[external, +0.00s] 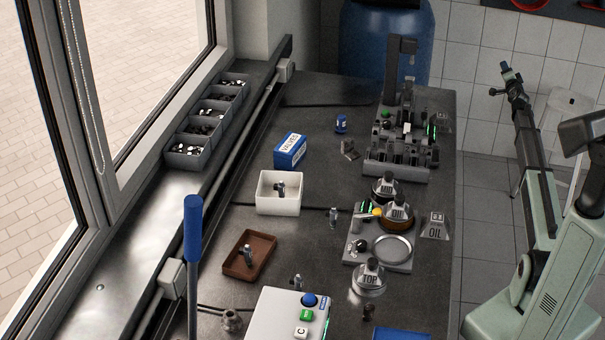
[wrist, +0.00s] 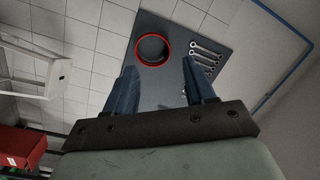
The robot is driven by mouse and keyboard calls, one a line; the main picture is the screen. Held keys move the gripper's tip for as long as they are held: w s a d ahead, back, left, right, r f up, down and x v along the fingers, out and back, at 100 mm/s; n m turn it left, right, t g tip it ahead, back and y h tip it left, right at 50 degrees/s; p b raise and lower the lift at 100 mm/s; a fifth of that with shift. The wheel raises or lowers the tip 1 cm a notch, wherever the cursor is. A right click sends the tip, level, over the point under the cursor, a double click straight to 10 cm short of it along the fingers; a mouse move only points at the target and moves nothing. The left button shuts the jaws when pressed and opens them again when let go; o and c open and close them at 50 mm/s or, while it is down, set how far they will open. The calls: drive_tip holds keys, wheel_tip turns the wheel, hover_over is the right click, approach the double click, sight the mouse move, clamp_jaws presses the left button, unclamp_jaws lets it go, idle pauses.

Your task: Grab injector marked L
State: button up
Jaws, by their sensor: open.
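Several small metal parts that may be injectors show in the external view: one in a white tray (external: 280,188), one in a brown tray (external: 247,256), one on the bench (external: 333,216) and one behind the white button box (external: 297,282). No L marking is legible on any of them, so I cannot tell which is the injector marked L. My gripper (wrist: 160,67) is open and empty in the wrist view, its two blue fingers apart. It faces a wall board, and no injector shows in that view.
The dark bench (external: 310,150) holds a blue VALVES box (external: 290,151), an engine block (external: 398,172), labelled metal funnel-shaped pieces and a white button box (external: 285,320). A blue-handled lever (external: 193,230) stands at the front left. A red ring (wrist: 152,49) and wrenches hang on the board.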

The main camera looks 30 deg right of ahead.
drive_tip(key=w+a+r+n+y, duration=0.1)
drive_tip(key=w+a+n+y, duration=0.2)
drive_tip(key=a, duration=0.6)
drive_tip(key=w+a+r+n+t+y, duration=0.1)
drive_tip(key=w+a+n+y, duration=0.15)
drive_tip(key=w+a, duration=0.4)
drive_tip(key=w+a+r+n+y, duration=0.2)
drive_tip(key=a+n, duration=0.1)
drive_tip(key=a, duration=0.7)
drive_tip(key=w+a+n+g+y, duration=0.1)
drive_tip(key=a+n+g+y, duration=0.4)
drive_tip(key=a, duration=2.4)
drive_tip(key=n+g, duration=0.6)
drive_tip(key=n, duration=0.4)
hover_over(336, 213)
drive_tip(key=s+d, duration=0.2)
drive_tip(key=s, duration=0.2)
wheel_tip(336, 213, down, 7)
drive_tip(key=shift+y, duration=0.25)
drive_tip(key=shift+a+x, duration=0.2)
drive_tip(key=shift+x, duration=4.1)
drive_tip(key=shift+s+d+x, duration=0.1)
drive_tip(key=shift+d+x, duration=0.05)
drive_tip(key=shift+x, duration=1.15)
drive_tip(key=shift+s+d+x, duration=0.1)
drive_tip(key=shift+s+x, duration=0.05)
drive_tip(key=shift+x, duration=1.15)
drive_tip(key=shift+f, duration=0.15)
